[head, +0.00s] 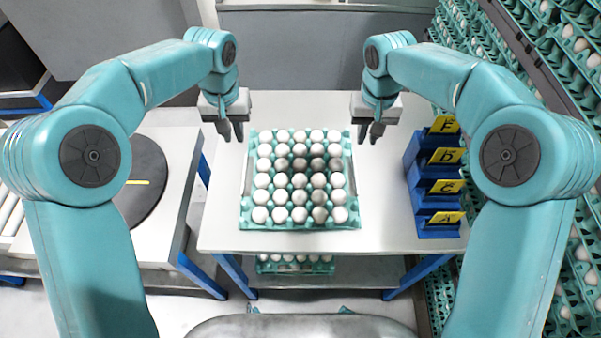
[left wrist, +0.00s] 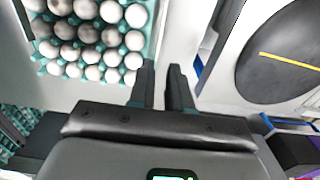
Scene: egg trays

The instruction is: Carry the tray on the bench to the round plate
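The tray (head: 245,222) is teal, filled with rows of white and greyish eggs, and lies flat on the white bench (head: 385,215). It also shows at the upper left of the left wrist view (left wrist: 146,45). The round plate (head: 150,190) is dark with a yellow stripe, on a white table to the left, partly hidden by my left arm; it shows at the upper right of the left wrist view (left wrist: 260,80). My left gripper (head: 232,136) is open and empty beyond the tray's far left corner. My right gripper (head: 368,140) is above the bench beyond the far right corner, apart from the tray.
Blue bins (head: 422,185) with yellow letter labels stand at the bench's right edge. A gap separates the bench from the plate's table (head: 170,235). Another egg tray (head: 290,267) sits on the shelf below. Racks of egg trays (head: 570,45) line the right.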

